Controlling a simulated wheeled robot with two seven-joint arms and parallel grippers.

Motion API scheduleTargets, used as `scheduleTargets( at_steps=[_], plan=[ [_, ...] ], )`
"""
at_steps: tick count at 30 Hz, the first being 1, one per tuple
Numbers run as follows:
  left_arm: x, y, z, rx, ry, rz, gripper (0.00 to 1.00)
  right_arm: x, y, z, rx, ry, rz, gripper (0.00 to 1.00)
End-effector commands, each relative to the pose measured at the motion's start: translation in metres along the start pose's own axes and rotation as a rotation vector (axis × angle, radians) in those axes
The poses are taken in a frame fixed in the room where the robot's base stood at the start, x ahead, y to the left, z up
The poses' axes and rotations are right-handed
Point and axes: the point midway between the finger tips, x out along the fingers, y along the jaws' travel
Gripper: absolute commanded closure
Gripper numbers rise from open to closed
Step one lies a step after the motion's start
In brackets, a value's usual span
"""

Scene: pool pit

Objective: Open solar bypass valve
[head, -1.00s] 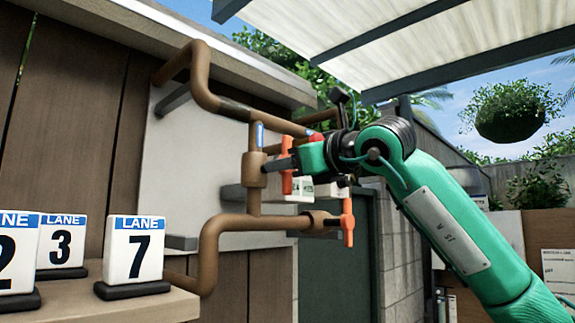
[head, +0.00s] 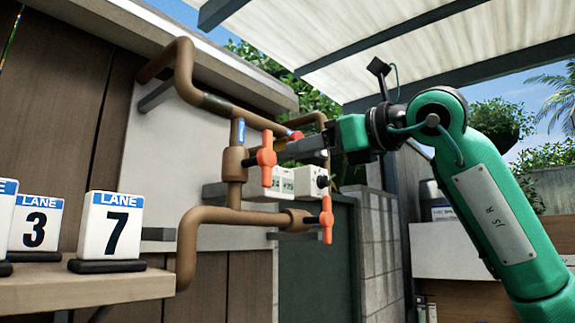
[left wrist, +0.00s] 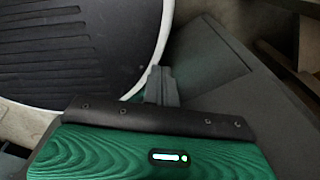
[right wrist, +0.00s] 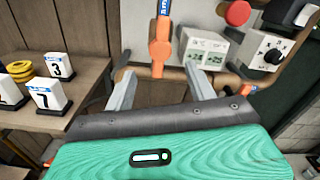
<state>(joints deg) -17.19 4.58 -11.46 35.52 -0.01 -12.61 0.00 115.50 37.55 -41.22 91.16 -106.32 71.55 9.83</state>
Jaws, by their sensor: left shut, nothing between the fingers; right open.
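An orange valve handle (head: 266,157) stands upright on the brown vertical pipe (head: 236,165). A second orange handle (head: 327,220) hangs upright at the end of the lower pipe. No readable label shows which is the solar bypass valve. My right gripper (head: 288,151) is open beside the upper handle, its fingers partly behind it in the head view. In the right wrist view, the upper handle (right wrist: 160,47) is just ahead of and between the spread fingertips (right wrist: 158,74); contact is not visible. My left gripper (left wrist: 160,72) is shut and empty, away from the pipes.
A beige control box (right wrist: 204,47) and a dial box (right wrist: 265,52) sit close to the right of the upper handle. A red knob (right wrist: 238,13) is above them. Lane number blocks (head: 110,225) stand on a wooden shelf (head: 90,288) at left.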

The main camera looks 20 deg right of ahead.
Motion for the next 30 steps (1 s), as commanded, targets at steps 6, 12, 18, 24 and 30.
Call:
scheduleTargets(
  at_steps=[6, 12, 18, 24, 30],
  plan=[
    [0.011, 0.000, 0.001, 0.000, 0.000, 0.000, 1.00, -0.028, 0.000, -0.001, 0.000, -0.001, -0.001, 0.44],
    [0.011, 0.000, 0.001, 0.000, 0.000, 0.000, 1.00, -0.033, 0.000, 0.000, 0.000, 0.001, 0.000, 0.44],
    [0.011, 0.000, 0.001, 0.000, 0.000, 0.000, 1.00, -0.032, 0.000, 0.000, 0.000, 0.001, 0.000, 0.44],
    [0.011, 0.000, 0.001, 0.000, 0.000, 0.000, 1.00, -0.032, 0.000, 0.000, 0.000, 0.001, 0.000, 0.44],
    [0.011, 0.000, 0.001, 0.000, 0.000, 0.000, 1.00, -0.018, 0.009, -0.009, 0.014, -0.011, 0.049, 0.44]
  ],
)
